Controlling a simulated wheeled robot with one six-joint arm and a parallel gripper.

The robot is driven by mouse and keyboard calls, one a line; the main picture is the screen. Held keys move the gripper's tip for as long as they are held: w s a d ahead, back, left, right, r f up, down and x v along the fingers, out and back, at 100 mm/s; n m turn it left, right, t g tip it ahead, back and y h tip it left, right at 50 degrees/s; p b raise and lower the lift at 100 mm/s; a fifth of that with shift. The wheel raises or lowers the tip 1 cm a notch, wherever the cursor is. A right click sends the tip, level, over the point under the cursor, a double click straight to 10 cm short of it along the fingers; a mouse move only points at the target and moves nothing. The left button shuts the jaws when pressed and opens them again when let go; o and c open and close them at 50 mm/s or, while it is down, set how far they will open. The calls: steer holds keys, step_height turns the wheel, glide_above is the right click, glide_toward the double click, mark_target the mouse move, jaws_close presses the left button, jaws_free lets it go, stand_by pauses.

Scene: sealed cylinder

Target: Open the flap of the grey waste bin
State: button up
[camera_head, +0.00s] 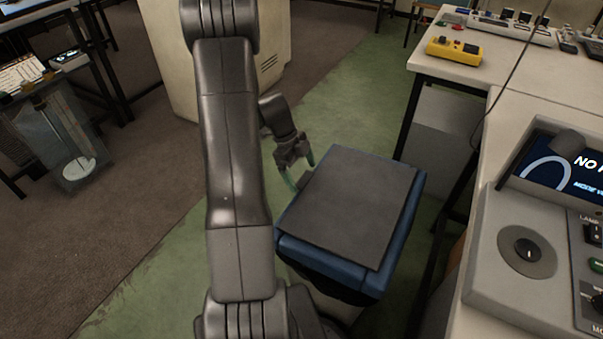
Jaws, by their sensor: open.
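I cannot clearly make out the grey waste bin or its flap. A plain grey box-like shape (440,123) stands under the right-hand table, partly hidden by the table and its legs. I cannot tell whether it is the bin, and no flap shows on it. My gripper (300,170) is open, with its two green-tipped fingers apart and nothing seen between them. It is by the upper left edge of a flat dark grey top (350,205) with a blue rim. I cannot tell whether the fingers touch that edge. My arm hides part of the middle of the view.
A cream cabinet (285,50) stands behind my arm. On the right, a table holds a yellow device (453,50), and a control console (530,245) is nearer. A clear case (70,150) stands at the left. Green floor (345,105) is open beyond my gripper.

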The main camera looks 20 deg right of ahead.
steer(key=shift+s+d+f, duration=0.1)
steer(key=shift+f, duration=0.2)
